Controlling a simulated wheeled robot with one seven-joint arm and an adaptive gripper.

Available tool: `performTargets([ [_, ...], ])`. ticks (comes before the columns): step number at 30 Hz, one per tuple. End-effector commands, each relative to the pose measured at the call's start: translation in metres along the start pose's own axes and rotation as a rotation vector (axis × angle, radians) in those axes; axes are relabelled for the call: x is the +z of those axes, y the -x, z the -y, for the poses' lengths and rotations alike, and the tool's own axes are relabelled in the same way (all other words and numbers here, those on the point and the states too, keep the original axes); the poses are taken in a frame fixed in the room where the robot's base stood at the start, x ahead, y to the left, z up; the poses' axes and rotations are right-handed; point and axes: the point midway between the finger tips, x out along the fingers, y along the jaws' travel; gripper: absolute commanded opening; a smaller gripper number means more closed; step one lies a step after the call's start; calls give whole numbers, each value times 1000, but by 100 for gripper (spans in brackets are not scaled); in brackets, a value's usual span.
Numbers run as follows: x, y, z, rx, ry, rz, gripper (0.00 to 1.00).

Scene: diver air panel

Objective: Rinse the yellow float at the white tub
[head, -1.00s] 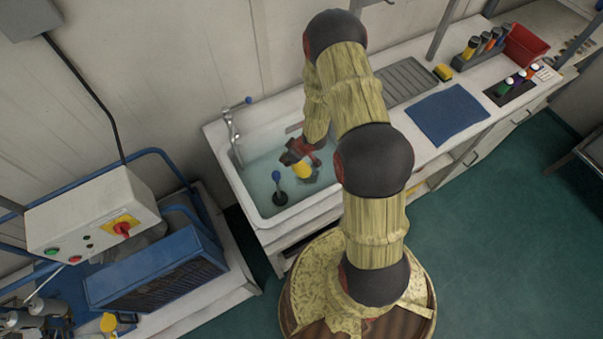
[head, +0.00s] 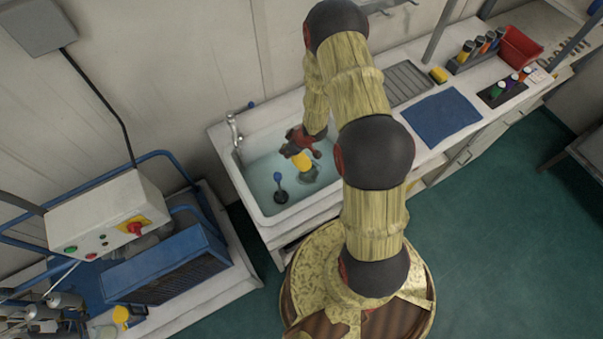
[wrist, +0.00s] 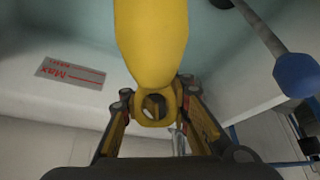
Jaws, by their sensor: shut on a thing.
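The yellow float (head: 302,160) is in my gripper, inside the white tub (head: 250,203) of water. In the head view its lower end is at or in the water; how deep it sits I cannot tell. My gripper (head: 296,147) is shut on the float's ring end. In the wrist view the float (wrist: 152,40) fills the top middle, with its ring between the two fingers of my gripper (wrist: 155,108). A blue-knobbed stopper rod (head: 278,180) stands in the water to the left of the float. The knob also shows in the wrist view (wrist: 297,75).
A tap (head: 234,130) stands at the tub's back left. A red "Max" label (wrist: 70,73) is on the tub wall. To the right are a grey drainer (head: 407,80), blue mat (head: 440,117), sponge (head: 438,74) and red bin (head: 520,46). A control box (head: 107,222) stands left.

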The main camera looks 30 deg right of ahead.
Motion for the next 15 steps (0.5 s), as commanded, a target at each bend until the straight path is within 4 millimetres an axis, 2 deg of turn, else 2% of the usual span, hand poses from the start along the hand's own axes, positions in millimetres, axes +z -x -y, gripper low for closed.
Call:
performTargets([
  [15, -19, 36, 0, 0, 0, 0, 0],
])
